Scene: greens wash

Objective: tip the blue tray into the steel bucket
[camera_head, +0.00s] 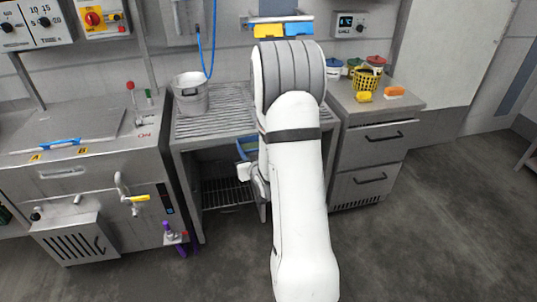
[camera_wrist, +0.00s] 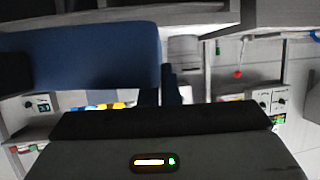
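The blue tray (camera_head: 247,148) shows only in part in the head view, just left of my arm and in front of the draining table. It fills the upper left of the wrist view (camera_wrist: 85,60). My gripper (camera_wrist: 160,90) has its dark fingers close together on the tray's edge, and it appears shut on that edge. Most of the gripper is hidden by my arm in the head view. The tray's contents cannot be seen. The steel bucket (camera_head: 190,98) stands upright on the left of the draining table, apart from the tray. It appears inverted in the wrist view (camera_wrist: 184,52).
The ribbed draining table (camera_head: 215,123) is clear between the bucket and my arm. A blue hose (camera_head: 212,45) hangs behind it. A steel washer (camera_head: 75,140) stands left. A drawer cabinet (camera_head: 370,145) on the right carries a yellow basket (camera_head: 366,79), jars and sponges.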

